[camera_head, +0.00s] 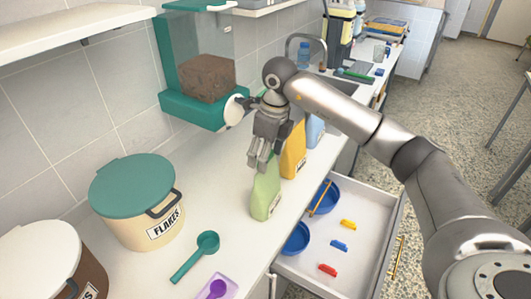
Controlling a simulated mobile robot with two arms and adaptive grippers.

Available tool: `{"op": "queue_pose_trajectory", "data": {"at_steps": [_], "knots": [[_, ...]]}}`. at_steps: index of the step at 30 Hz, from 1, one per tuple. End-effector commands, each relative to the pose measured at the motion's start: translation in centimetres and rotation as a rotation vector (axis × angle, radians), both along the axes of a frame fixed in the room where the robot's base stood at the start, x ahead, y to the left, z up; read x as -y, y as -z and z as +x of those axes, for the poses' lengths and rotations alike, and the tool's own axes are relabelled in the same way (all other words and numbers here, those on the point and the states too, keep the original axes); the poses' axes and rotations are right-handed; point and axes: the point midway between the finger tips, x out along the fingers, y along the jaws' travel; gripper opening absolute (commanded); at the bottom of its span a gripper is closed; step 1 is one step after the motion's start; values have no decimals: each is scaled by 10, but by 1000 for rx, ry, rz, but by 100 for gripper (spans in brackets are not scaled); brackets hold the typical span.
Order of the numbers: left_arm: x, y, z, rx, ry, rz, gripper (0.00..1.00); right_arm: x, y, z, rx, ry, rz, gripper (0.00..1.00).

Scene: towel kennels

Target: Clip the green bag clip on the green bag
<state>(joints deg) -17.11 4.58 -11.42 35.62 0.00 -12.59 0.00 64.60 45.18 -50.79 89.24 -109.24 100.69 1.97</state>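The green bag (265,192) stands upright on the counter near its front edge. My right gripper (259,163) points down at the top of the green bag, its fingers at or in front of the bag's upper end. I cannot tell whether the fingers touch the bag or how far they are closed. No green clip can be made out; the gripper hides the bag's top and whatever may be between the fingers. My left gripper is not in view.
An orange bag (292,152) and a blue bag (315,131) stand behind the green bag. An open drawer (350,262) holds blue bowls and yellow (348,225), blue (339,246) and red (327,270) clips. A flakes tub (138,205) and green scoop (195,257) are left.

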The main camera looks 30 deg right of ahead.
Motion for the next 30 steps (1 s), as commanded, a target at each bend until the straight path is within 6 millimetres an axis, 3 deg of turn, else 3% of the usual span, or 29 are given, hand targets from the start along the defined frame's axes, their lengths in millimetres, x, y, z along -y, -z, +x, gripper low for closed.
{"op": "queue_pose_trajectory", "data": {"at_steps": [30], "knots": [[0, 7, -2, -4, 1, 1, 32, 0, 8, 0, 0, 0, 0, 50]]}}
